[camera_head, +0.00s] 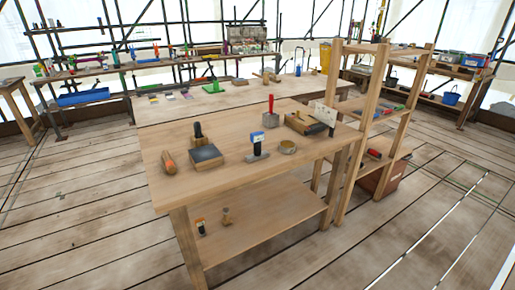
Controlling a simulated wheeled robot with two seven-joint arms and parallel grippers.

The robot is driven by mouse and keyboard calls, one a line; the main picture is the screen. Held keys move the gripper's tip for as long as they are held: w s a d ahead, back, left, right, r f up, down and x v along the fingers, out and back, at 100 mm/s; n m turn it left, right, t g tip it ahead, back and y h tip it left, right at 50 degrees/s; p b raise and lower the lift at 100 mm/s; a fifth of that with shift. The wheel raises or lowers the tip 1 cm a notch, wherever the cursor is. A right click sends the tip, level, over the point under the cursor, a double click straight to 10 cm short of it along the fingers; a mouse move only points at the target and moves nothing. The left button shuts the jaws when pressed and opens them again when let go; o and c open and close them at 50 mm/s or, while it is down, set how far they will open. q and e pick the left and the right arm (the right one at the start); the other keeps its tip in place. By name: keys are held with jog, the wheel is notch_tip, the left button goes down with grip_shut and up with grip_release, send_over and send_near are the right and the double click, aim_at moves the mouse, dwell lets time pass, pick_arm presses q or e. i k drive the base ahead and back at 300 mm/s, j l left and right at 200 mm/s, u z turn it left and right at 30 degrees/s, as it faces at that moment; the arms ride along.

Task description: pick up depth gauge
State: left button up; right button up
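Neither of my grippers is in view.
A wooden shelf rack (362,135) adjoins the bench's right end. Plank floor lies clear in front.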

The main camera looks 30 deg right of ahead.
aim_at(256, 137)
jog(key=i+l+u, duration=0.1)
jog(key=l, duration=0.4)
jog(key=i+l+u, duration=0.1)
jog(key=i+l, duration=0.15)
jog(key=l, duration=0.3)
jog(key=i+l+u, duration=0.1)
jog(key=l, duration=0.45)
jog(key=i+l+u, duration=0.15)
jog(key=l, duration=0.4)
jog(key=i+l+u, duration=0.1)
jog(key=l, duration=0.45)
